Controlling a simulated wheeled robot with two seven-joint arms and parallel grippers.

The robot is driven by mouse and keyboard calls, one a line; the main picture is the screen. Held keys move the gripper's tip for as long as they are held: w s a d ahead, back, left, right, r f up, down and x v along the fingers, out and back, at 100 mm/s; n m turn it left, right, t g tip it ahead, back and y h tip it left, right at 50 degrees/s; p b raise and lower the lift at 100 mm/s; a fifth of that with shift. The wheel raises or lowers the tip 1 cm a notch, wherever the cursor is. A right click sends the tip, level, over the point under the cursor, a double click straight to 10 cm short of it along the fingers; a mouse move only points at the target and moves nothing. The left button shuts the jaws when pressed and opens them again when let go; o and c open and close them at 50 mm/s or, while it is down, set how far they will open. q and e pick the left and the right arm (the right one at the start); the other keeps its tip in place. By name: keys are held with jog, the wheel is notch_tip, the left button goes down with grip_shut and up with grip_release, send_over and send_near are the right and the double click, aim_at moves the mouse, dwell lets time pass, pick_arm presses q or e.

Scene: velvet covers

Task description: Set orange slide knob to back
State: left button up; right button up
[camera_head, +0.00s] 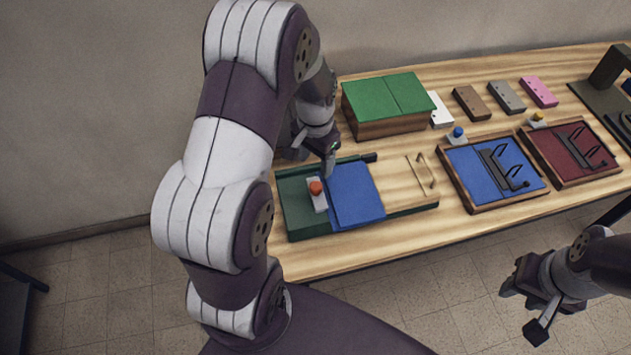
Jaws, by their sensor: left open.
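The orange knob (315,187) sits on a light grey slide plate (319,203) in the left part of a dark green tray (297,227). A blue velvet cover (357,195) lies right beside it. My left gripper (316,160) is open, pointing down just behind and above the knob, and appears apart from it. My own arm hides part of the tray's back left. My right gripper (528,296) looks open and empty, in front of the table at the lower right.
A wooden box with a green lid (388,96) stands behind the tray. A blue-lined tray (474,171) and a red-lined tray (567,150) with black handles lie to the right. Several small coloured blocks line the back. A light wooden panel with a handle (424,172) adjoins the blue cover.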

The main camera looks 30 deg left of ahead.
aim_at(315, 186)
pick_arm(q)
notch_tip(315, 186, down, 9)
jog(key=shift+w+a+f+p, duration=0.1)
jog(key=shift+w+p, duration=0.05)
jog(key=shift+p, duration=0.4)
jog(key=shift+f, duration=0.3)
grip_shut()
jog(key=s+a, duration=0.3)
jog(key=shift+a+p, duration=0.1)
jog(key=shift+p, duration=0.25)
